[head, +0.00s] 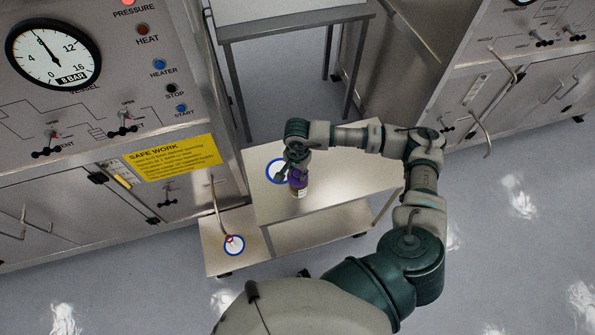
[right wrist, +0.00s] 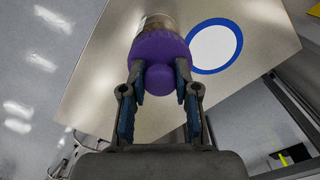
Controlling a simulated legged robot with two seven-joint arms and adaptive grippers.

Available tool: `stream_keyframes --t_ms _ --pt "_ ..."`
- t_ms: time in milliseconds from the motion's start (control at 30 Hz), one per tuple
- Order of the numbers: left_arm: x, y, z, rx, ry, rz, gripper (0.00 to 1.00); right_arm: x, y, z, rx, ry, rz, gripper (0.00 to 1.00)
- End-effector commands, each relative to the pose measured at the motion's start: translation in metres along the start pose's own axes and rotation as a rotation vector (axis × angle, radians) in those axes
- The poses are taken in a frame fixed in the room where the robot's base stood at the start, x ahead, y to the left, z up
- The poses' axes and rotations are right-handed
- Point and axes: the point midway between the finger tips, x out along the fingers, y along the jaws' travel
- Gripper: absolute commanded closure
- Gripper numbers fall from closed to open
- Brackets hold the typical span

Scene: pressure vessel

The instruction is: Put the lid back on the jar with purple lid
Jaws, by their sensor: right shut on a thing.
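The jar (head: 298,191) stands on the upper top of a small cart. Its purple lid (head: 297,178) is at its top. In the right wrist view the purple lid (right wrist: 160,62) is ribbed with a round knob, and the jar's pale body (right wrist: 158,22) shows beyond it. My right gripper (head: 295,165) is over the jar. Its fingers, seen in the right wrist view (right wrist: 161,82), are shut on the lid's knob from both sides. The lid lines up with the jar, but I cannot tell whether it is fully seated. My left gripper is not in view.
A blue-rimmed white disc (head: 271,169) lies on the cart top (head: 345,178) beside the jar. Another disc (head: 234,247) with a small red thing is on a lower shelf. A control cabinet (head: 90,130) stands left, another (head: 520,80) right. A metal table (head: 290,20) is behind.

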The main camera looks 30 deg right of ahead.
Motion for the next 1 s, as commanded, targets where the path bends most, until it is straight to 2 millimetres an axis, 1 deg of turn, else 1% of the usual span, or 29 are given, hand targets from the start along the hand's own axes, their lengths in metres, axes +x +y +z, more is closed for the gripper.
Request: stream_keyframes --t_ms 333,667,1000 --pt "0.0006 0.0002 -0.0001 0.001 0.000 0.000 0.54 0.0000 -0.0004 0.0004 0.000 0.001 0.000 0.92" --pt "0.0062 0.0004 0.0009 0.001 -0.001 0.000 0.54 0.0012 0.0004 -0.0010 0.000 0.001 0.000 0.92" --pt "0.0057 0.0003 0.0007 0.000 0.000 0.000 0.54 0.0006 0.0006 -0.0014 0.000 0.000 0.000 0.92"
